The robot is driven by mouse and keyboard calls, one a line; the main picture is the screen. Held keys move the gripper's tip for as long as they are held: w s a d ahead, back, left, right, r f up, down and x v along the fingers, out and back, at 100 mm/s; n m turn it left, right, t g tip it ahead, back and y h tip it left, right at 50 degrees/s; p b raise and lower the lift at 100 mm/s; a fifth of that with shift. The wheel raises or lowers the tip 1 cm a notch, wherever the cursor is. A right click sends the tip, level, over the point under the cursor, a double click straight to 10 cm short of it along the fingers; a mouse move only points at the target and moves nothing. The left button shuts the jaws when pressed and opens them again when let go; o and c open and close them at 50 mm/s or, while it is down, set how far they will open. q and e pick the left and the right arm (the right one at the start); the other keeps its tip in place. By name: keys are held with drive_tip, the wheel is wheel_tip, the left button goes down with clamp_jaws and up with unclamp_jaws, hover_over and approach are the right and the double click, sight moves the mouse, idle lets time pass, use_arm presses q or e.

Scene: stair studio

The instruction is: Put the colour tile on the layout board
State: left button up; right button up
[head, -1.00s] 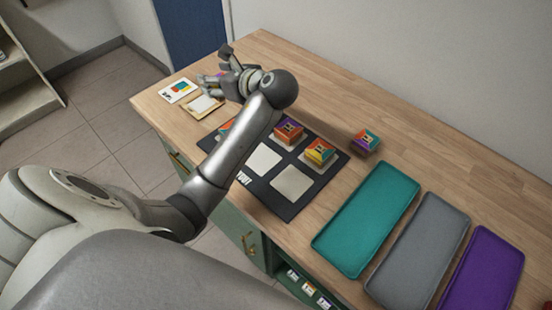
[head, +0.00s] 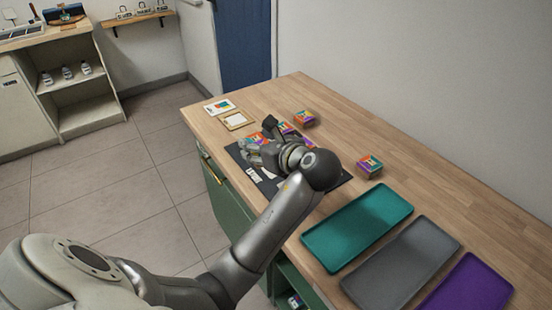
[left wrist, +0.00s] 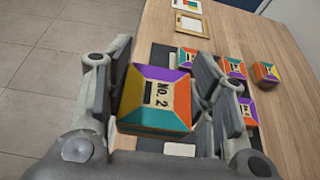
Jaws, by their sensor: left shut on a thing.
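My left gripper (head: 262,152) is over the dark layout board (head: 236,155) in the head view. In the left wrist view it is shut on a colour tile marked NO. 2 (left wrist: 157,98), with orange, purple, teal and yellow sides. The held tile is above the board, and a pale square (left wrist: 180,150) shows below it. Other colour tiles sit on the board, one at its upper left (left wrist: 186,57), one at its upper right (left wrist: 234,68) and one lower right (left wrist: 247,110). My arm hides much of the board in the head view. My right gripper is not in view.
One loose tile (head: 304,118) lies beyond the board and another (head: 370,165) to its right. Teal (head: 358,226), grey (head: 402,265) and purple (head: 470,287) trays lie at the right. A picture card (head: 219,106) and a framed card (head: 236,120) lie at the far left corner.

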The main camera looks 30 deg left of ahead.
use_arm(q)
drive_tip(key=w+f, duration=0.2)
drive_tip(key=w, duration=0.1)
drive_tip(key=w+a+f, duration=0.1)
drive_tip(key=w+f, duration=0.2)
drive_tip(key=w+a+f+b, duration=0.1)
drive_tip(key=w+f, duration=0.2)
drive_tip(key=shift+w+a+f, duration=0.1)
drive_tip(key=shift+w+a, duration=0.1)
drive_tip(key=shift+w, duration=0.1)
wheel_tip(320, 180, down, 3)
drive_tip(key=shift+f, duration=0.1)
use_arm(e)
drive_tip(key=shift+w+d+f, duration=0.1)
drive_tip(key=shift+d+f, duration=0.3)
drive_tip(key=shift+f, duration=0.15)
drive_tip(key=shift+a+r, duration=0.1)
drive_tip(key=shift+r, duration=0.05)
use_arm(q)
drive_tip(key=o, duration=1)
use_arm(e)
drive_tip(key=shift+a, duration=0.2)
